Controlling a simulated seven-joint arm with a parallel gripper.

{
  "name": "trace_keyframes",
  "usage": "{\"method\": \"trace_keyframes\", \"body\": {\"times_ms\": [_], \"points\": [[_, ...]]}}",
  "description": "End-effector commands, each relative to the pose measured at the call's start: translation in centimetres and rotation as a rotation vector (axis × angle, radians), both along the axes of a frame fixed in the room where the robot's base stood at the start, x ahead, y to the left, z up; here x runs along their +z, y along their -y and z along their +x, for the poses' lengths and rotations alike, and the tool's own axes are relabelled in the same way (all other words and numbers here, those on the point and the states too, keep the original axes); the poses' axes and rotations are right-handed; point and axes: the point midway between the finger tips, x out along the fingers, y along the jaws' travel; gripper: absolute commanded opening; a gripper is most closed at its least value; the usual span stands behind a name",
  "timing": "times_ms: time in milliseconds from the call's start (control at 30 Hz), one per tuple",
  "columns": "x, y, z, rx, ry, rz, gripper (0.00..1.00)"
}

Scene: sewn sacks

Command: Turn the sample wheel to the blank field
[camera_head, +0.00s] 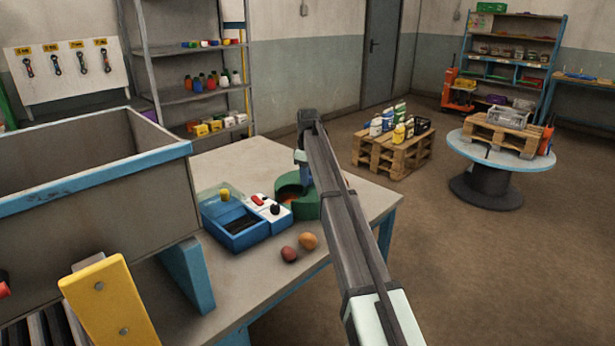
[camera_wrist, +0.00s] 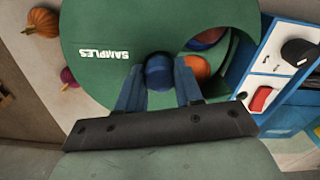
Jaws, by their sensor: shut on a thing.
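The green sample wheel (camera_head: 287,193) stands on the workbench and fills much of the wrist view (camera_wrist: 130,30), with the word SAMPLES in white on its top. My gripper (camera_wrist: 159,75) is shut on a blue knob (camera_wrist: 158,70) on the wheel's top. The wheel's cover has an opening at the right of the wrist view. An orange piece (camera_wrist: 197,69) and a partly hidden blue and red piece (camera_wrist: 206,39) show through it. I see no blank field in the opening. In the head view my arm hides part of the wheel.
A blue case (camera_head: 235,232) with a red switch (camera_wrist: 260,98) and black dial (camera_wrist: 298,52) stands beside the wheel. A dark red round item (camera_head: 289,254) and an orange one (camera_head: 308,241) lie in front. A grey bin (camera_head: 90,185) stands at the left.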

Motion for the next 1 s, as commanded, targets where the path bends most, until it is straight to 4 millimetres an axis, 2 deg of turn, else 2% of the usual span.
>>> {"method": "trace_keyframes", "body": {"times_ms": [1000], "points": [[0.02, 0.03, 0.07, 0.508, 0.000, 0.000, 0.00]]}}
